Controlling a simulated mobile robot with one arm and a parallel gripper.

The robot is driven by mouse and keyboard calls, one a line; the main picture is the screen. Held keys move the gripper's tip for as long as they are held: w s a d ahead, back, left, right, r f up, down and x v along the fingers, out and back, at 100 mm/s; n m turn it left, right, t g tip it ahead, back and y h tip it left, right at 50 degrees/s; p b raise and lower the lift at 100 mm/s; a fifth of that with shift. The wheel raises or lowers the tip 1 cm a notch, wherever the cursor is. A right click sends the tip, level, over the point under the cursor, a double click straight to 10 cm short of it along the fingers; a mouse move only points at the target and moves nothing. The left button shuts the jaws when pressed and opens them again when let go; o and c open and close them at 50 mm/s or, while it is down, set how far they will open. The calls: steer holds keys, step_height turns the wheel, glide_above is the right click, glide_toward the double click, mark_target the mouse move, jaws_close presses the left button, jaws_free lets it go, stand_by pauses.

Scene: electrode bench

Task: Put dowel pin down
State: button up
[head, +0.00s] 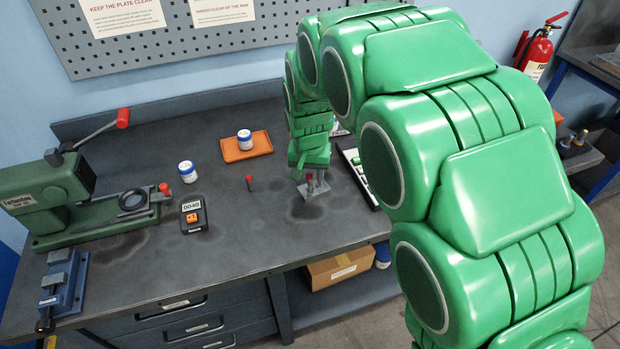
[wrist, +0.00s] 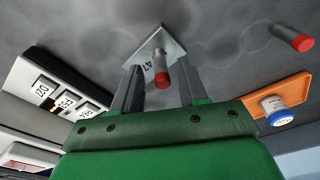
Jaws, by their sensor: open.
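A red-topped pin (wrist: 161,73) stands upright on a small light-grey plate (wrist: 172,45) with a dark marking on it. My gripper (wrist: 163,70) is open, with one finger on each side of the pin and a gap to each finger. In the head view my gripper (head: 311,178) is low over the same plate (head: 315,193), and the pin's red top (head: 309,176) shows between the fingers. A second red-topped pin (head: 249,183) stands on the bench left of my gripper; it also shows in the wrist view (wrist: 292,38). Whether the pin sits in a hole is hidden.
A rack with numbered labels (wrist: 62,96) lies close by, right of my gripper in the head view. An orange tray (head: 262,150) holds a jar (head: 245,139). Another jar (head: 187,172), a counter (head: 193,216), a green press (head: 50,195) and a blue vise (head: 68,280) are left.

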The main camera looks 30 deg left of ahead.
step_height(320, 180, up, 10)
steer(key=s, duration=0.1)
steer(key=shift+d+r, duration=0.25)
steer(key=shift+s, duration=0.1)
steer(key=shift+o, duration=0.5)
steer(key=m+g, duration=0.1)
steer(key=m, duration=0.3)
glide_above(249, 176)
steer(key=shift+h, duration=0.3)
steer(key=f, duration=0.6)
steer(key=shift+s+a+f, duration=0.15)
steer(key=shift+s+a, duration=0.05)
steer(key=shift+s, duration=0.05)
steer(key=shift+w+d+f, duration=0.1)
steer(key=shift+f, duration=1.85)
steer(key=shift+w+d+f, duration=0.1)
steer(key=shift+f, duration=1.8)
jaws_close()
